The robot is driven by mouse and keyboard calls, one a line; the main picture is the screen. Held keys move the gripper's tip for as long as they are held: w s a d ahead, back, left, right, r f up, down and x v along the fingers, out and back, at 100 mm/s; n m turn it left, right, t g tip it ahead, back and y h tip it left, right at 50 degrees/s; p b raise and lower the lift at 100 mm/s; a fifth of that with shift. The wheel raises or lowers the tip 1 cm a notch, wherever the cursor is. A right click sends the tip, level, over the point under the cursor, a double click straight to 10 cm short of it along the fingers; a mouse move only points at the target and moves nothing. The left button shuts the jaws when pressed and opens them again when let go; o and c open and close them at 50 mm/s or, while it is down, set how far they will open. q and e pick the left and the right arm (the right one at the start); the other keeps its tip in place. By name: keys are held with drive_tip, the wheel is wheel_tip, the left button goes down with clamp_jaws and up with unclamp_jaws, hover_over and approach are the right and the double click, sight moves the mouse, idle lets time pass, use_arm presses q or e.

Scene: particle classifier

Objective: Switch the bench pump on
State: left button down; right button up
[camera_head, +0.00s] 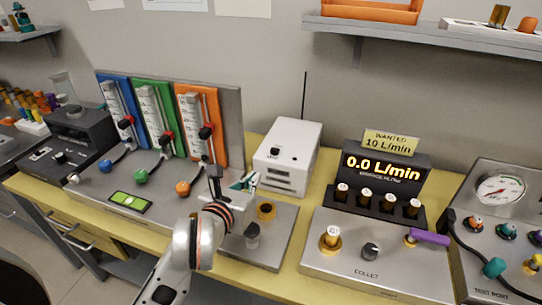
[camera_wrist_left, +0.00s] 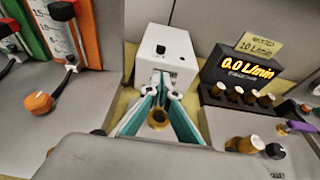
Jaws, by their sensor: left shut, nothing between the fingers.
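A white box (camera_head: 288,157), which looks like the bench pump, stands on the yellow bench against the wall. It has a small black switch or knob (camera_head: 274,152) on its upper face, and it also shows in the left wrist view (camera_wrist_left: 175,45); the switch position is too small to tell. My left gripper (camera_head: 252,181), with teal fingers, is shut and empty just in front of the box, lower than the switch. In the left wrist view its fingers (camera_wrist_left: 161,78) point at the box front; contact cannot be told. The dark display (camera_head: 384,168) reads 0.0 L/min. My right gripper is not in view.
A yellow sign (camera_head: 390,143) says wanted 10 L/min. Flowmeters on blue, green and orange panels (camera_head: 197,120) stand left of the box. A grey collet panel (camera_head: 344,272) with a purple-handled lever (camera_head: 428,237) lies right. A brown-rimmed port (camera_head: 266,210) sits below my gripper.

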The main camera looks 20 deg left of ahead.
sight(274, 153)
use_arm(q)
drive_tip(key=x, duration=0.9)
drive_tip(key=r+p+x, duration=0.1)
drive_tip(key=x, duration=0.4)
drive_tip(key=shift+w, duration=0.1)
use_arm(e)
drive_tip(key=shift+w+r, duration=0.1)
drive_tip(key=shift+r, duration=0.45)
